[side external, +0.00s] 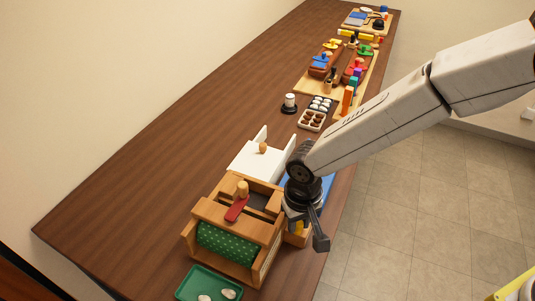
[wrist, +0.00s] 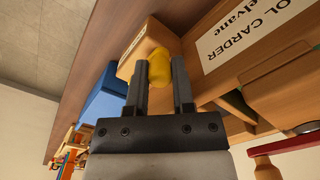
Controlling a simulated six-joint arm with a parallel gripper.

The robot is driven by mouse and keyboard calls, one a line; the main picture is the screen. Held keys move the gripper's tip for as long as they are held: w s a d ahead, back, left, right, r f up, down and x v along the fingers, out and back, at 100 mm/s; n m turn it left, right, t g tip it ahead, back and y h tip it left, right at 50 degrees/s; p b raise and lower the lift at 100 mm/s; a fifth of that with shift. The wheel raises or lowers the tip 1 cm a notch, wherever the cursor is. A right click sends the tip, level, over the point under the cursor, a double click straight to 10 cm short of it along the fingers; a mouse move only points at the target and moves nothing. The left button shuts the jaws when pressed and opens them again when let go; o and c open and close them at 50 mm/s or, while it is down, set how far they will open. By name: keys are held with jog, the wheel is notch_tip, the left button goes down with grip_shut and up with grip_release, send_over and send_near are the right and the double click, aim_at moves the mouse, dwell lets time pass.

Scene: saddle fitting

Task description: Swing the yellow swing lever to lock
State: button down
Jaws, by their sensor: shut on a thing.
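The yellow swing lever (wrist: 159,68) shows in the wrist view as a rounded yellow piece between my fingertips, in front of a small wooden block (wrist: 145,45) with a label. My gripper (wrist: 160,75) is shut on it, with one dark finger on each side. In the side external view my gripper (side external: 301,215) points down at the right side of the wooden carder box. Only a small bit of yellow (side external: 297,227) shows there, behind the fingers. Most of the lever and its pivot are hidden, so I cannot tell its angle.
The wooden carder box (side external: 262,270) has a green dotted drum (side external: 228,243) and a red crank with a wooden knob (side external: 237,208). A green tray (side external: 183,293) with white pieces lies in front. A white board (side external: 250,160) stands behind. The table's left side is clear.

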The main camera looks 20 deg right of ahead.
jog(key=shift+a, duration=0.1)
dwell(0.4)
jog(key=shift+c, duration=2.4)
grip_release()
jog(key=shift+w, duration=0.1)
